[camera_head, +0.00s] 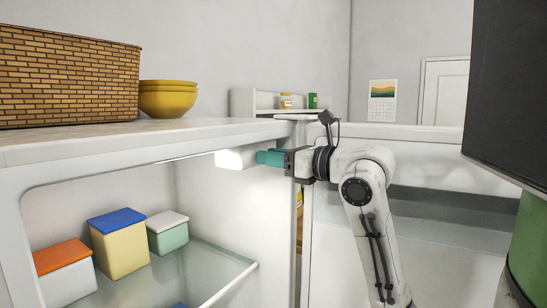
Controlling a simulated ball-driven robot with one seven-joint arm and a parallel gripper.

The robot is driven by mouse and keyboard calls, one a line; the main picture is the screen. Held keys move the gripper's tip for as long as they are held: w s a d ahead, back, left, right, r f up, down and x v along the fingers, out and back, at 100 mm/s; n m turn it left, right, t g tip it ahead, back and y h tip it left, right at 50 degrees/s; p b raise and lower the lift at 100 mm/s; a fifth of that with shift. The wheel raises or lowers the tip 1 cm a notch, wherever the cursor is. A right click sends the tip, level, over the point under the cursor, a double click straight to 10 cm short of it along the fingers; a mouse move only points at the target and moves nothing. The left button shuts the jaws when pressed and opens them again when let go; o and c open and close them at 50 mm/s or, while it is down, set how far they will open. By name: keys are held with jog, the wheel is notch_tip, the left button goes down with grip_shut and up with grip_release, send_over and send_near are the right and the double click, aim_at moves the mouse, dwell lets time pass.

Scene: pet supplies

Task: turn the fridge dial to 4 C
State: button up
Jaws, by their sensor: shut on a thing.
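The open fridge (190,205) is at the left, with a white control housing (233,159) under its top, at the upper right of the compartment. My gripper (262,157) reaches in from the right, its teal fingers level and against the right end of this housing. The fingers are shut on the dial there. They hide the dial, and I cannot read its marks or setting.
Lidded boxes in orange (63,258), blue (117,219) and white (167,218) stand on the glass shelf (200,264). A wicker basket (70,82) and yellow bowls (168,100) stand on top. A dark panel (510,85) fills the upper right.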

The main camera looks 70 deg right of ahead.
jog(key=shift+c, duration=1.3)
jog(key=shift+m+b, duration=2.3)
jog(key=shift+m, duration=0.1)
jog(key=o, duration=1)
jog(key=shift+o, duration=0.2)
jog(key=shift+s, duration=0.1)
